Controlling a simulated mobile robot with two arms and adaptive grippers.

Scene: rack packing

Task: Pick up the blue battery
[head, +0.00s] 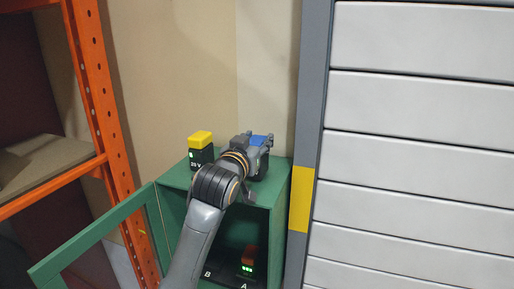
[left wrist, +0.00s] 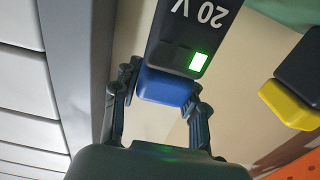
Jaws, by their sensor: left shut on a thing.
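The blue battery (left wrist: 165,86) has a dark body marked "20 V" with a lit green light and a blue end. In the head view its blue part (head: 262,140) shows over the top of the green cabinet (head: 280,175), partly hidden by my gripper. My left gripper (head: 259,150) reaches over the cabinet top. In the left wrist view my left gripper (left wrist: 165,90) is shut on the blue end, one finger on each side. The battery's far end is cut off, so I cannot tell whether it touches the cabinet top. My right gripper is not in view.
A yellow-topped battery (head: 200,148) stands on the cabinet top, left of my gripper. An orange-topped battery (head: 249,256) is inside, near the letter A. The cabinet's green door (head: 95,238) hangs open. An orange rack (head: 95,90) stands left, a grey shutter (head: 420,130) right.

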